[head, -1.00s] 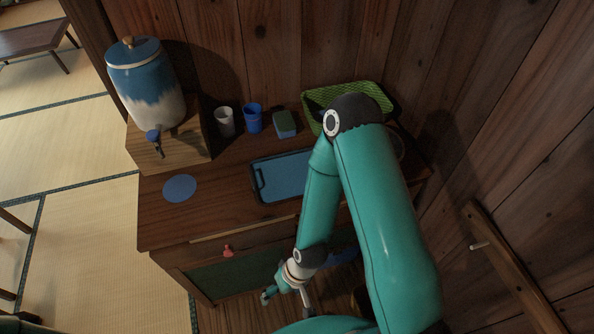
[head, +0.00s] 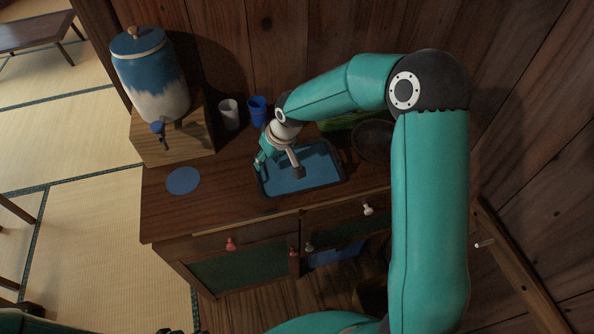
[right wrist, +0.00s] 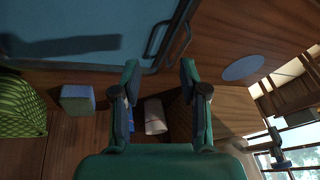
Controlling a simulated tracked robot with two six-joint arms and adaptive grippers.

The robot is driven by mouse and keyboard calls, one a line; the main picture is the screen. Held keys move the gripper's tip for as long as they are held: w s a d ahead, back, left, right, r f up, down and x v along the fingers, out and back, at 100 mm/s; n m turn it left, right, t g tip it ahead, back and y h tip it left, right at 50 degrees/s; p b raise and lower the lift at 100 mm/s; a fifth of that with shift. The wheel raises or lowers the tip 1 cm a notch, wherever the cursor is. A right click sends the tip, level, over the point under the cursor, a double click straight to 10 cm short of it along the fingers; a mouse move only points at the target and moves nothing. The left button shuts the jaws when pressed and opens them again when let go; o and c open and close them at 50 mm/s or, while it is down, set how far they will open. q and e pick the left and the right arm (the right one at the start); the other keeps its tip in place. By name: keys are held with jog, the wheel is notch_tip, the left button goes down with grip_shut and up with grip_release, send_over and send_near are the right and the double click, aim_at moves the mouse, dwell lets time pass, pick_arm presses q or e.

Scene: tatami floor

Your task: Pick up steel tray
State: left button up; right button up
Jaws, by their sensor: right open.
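The tray (head: 322,178) lies flat on the wooden cabinet top, with a dark raised rim and a blue-looking inside. My right gripper (head: 278,168) is open and empty, over the tray's left part in the head view, with its fingers pointing down. In the right wrist view the tray (right wrist: 85,50) fills the upper left, and its loop handle (right wrist: 160,38) lies just beyond the open fingertips (right wrist: 159,68). I cannot tell the exact height of the fingers above it. My left gripper does not show clearly.
A blue and white dispenser (head: 152,80) stands on a wooden block at left. A white cup (head: 229,114), a blue cup (head: 257,110) and a green basket (head: 340,122) stand behind the tray. A dark round bowl (head: 372,141) is right of it, a blue disc (head: 183,181) left.

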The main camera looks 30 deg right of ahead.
jog(key=s+d+r+m+g+h+b, duration=0.1)
jog(key=s+d+r+m+g, duration=0.3)
jog(key=d, duration=0.6)
jog(key=s+d+r+h+b, duration=0.1)
jog(key=d+r, duration=0.6)
jog(key=d, duration=0.2)
notch_tip(320, 180, down, 11)
jog(key=shift+d+f+p, duration=0.1)
jog(key=shift+f+p, duration=0.05)
jog(key=shift+p, duration=0.15)
notch_tip(320, 180, down, 4)
jog(key=shift+f+p, duration=0.2)
jog(key=shift+p, duration=0.4)
jog(key=shift+f, duration=0.55)
grip_shut()
